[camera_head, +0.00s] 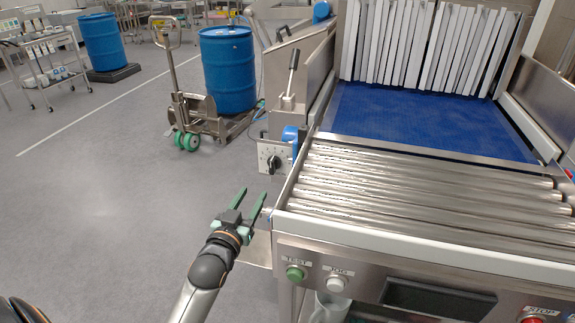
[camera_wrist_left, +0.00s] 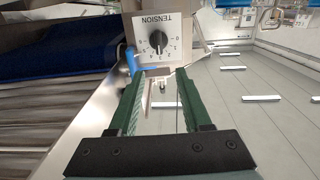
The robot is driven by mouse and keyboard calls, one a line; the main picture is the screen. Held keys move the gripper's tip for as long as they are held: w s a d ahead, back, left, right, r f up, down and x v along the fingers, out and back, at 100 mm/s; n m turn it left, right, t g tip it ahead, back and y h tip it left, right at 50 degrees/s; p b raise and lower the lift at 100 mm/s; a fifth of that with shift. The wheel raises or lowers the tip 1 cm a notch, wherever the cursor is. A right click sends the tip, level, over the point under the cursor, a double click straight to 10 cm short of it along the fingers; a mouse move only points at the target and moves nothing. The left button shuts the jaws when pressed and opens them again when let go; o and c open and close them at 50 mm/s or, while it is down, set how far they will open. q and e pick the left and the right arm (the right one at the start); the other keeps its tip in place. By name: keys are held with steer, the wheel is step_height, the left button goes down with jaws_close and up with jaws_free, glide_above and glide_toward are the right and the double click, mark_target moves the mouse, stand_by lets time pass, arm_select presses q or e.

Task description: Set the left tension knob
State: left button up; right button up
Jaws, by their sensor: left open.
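The left tension knob (camera_head: 273,164) is a black dial with a pointer on a pale numbered plate (camera_head: 268,150), fixed at the left side of the conveyor. In the left wrist view the knob (camera_wrist_left: 158,40) shows upside down under the word TENSION, ahead of the fingers. My left gripper (camera_head: 252,198) has green fingers, open and empty. It is below and to the left of the knob in the head view, apart from it. The fingers point toward the plate. My right gripper is not in view.
Steel rollers (camera_head: 400,190) and a blue belt (camera_head: 410,120) lie to the right. The front panel holds a green TEST button (camera_head: 295,273) and a white JOG button (camera_head: 336,284). A pallet truck with a blue drum (camera_head: 228,70) stands behind. The floor (camera_head: 100,190) on the left is clear.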

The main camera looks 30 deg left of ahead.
mark_target(270, 163)
arm_select(q)
steer(key=x, duration=1.3)
steer(key=shift+r, duration=0.3)
steer(key=shift+s, duration=0.1)
jaws_close()
